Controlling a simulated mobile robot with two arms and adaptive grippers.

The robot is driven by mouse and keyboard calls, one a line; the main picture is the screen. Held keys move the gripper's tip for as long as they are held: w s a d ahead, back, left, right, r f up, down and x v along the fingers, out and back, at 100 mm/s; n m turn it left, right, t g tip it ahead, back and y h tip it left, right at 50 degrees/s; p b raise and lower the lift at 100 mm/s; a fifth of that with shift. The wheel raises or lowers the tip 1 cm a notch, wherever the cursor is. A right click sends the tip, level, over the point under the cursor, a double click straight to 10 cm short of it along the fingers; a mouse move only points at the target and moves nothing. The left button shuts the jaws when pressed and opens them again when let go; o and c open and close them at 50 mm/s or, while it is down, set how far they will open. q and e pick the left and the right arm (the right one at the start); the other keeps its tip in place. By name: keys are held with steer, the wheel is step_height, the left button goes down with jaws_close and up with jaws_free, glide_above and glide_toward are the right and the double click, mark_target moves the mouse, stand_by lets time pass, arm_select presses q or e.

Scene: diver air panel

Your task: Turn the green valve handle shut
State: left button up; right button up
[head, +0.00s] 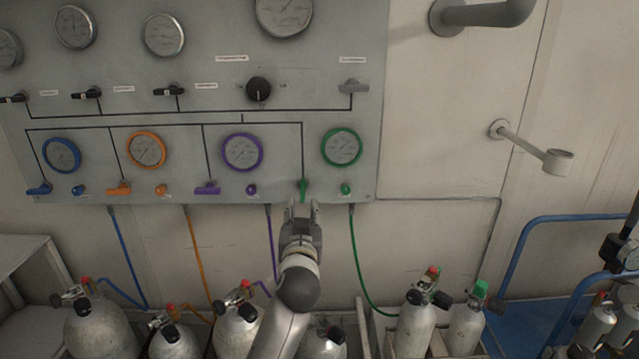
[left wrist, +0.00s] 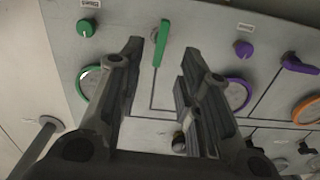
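The green valve handle (head: 303,186) is a small lever on the lower right of the grey panel, below a branch line and left of the green-rimmed gauge (head: 342,147). It points vertically, unlike the blue, orange and purple levers. My left gripper (head: 302,208) is just below it, with its fingers pointing up at the panel. In the left wrist view the gripper (left wrist: 160,62) is open, and the green handle (left wrist: 161,44) shows in the gap between the fingertips. I cannot tell whether either finger touches it. My right gripper is not in view.
A green knob (head: 346,188) sits right of the handle. The purple lever (head: 208,188) and purple knob (head: 252,189) are to the left. A green hose (head: 355,260) hangs below the panel. Several grey cylinders stand along the bottom, one (head: 416,325) right of my arm.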

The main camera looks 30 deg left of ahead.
mark_target(303, 194)
arm_select(q)
steer(key=p+x, duration=0.1)
steer(key=x, duration=0.9)
steer(key=shift+f+p, duration=0.1)
steer(key=shift+p, duration=0.3)
steer(key=shift+c, duration=0.3)
jaws_close()
